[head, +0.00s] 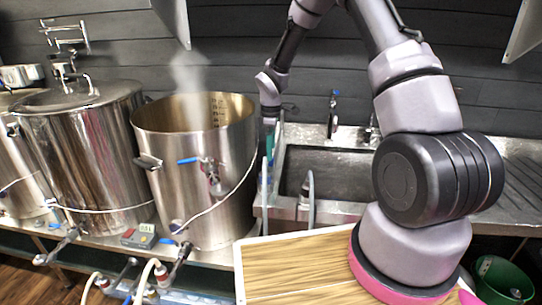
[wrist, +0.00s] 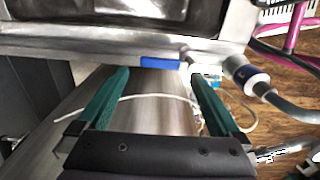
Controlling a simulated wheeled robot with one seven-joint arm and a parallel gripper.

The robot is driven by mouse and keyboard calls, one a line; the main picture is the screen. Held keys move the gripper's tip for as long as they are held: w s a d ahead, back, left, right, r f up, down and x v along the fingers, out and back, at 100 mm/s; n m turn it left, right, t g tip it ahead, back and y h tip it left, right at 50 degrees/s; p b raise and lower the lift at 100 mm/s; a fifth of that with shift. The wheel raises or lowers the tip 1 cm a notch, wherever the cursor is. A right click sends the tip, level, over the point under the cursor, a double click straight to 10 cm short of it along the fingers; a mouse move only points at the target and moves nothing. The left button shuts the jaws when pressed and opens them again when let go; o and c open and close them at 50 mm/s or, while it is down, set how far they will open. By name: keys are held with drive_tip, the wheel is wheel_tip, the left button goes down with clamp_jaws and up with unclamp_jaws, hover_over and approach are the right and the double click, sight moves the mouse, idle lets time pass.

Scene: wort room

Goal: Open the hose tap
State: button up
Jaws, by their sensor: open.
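In the wrist view, a blue lever handle (wrist: 160,62) lies flat along a steel edge, just ahead of and between my fingertips. To its right is a fitting with a blue collar (wrist: 244,74), with a grey hose (wrist: 290,108) running from it. My gripper (wrist: 160,74) is open, its two green fingers apart with nothing held between them. I cannot tell whether the fingertips touch the lever. In the head view, my gripper (head: 269,140) points down between the open pot and the sink; the lever by it cannot be made out there.
A steaming open steel pot (head: 196,160) with its own blue-handled valve stands left of my gripper. A steel sink (head: 340,175) is to the right, with a blue-topped tap (head: 334,103) behind it. A thin pale cable (wrist: 140,97) crosses below my fingers in the wrist view.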

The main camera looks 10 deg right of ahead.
wheel_tip(320, 180, up, 7)
idle(0.3)
drive_tip(key=s+d+r+m+t, duration=0.25)
drive_tip(key=s+r+m, duration=0.2)
drive_tip(key=r, duration=0.55)
drive_tip(key=s+d+r+m+t, duration=0.1)
drive_tip(key=s+d+r+m, duration=0.4)
drive_tip(key=r, duration=0.5)
drive_tip(key=s+d+r+m+t+y, duration=0.1)
drive_tip(key=s+r+m, duration=0.3)
drive_tip(key=s, duration=0.5)
drive_tip(key=s+d+r+m+t+y, duration=0.1)
drive_tip(key=s+r+m, duration=0.3)
drive_tip(key=s, duration=0.6)
drive_tip(key=shift+s+r+m+t, duration=0.25)
drive_tip(key=shift+r+m+t, duration=0.15)
drive_tip(key=shift+m+t, duration=0.35)
